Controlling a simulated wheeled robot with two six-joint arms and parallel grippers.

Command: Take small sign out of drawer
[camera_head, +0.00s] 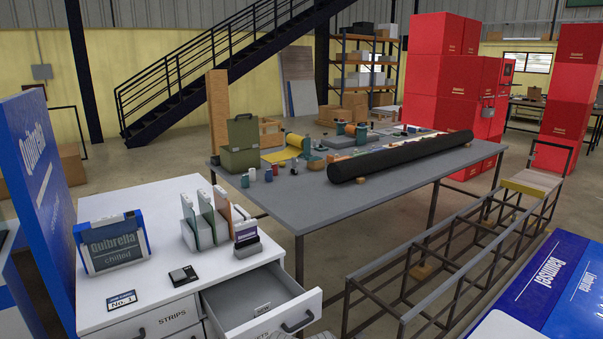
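An open drawer (240,297) sticks out at the front right of the white cabinet (182,265). Its inside is grey and mostly bare. A small pale tag-like piece (262,308) with dark marks shows inside the drawer near its front panel; it is too small to read, and I cannot tell whether it is the small sign. The drawer front has a dark handle (297,322).
A grey worktable (320,207) stands behind.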

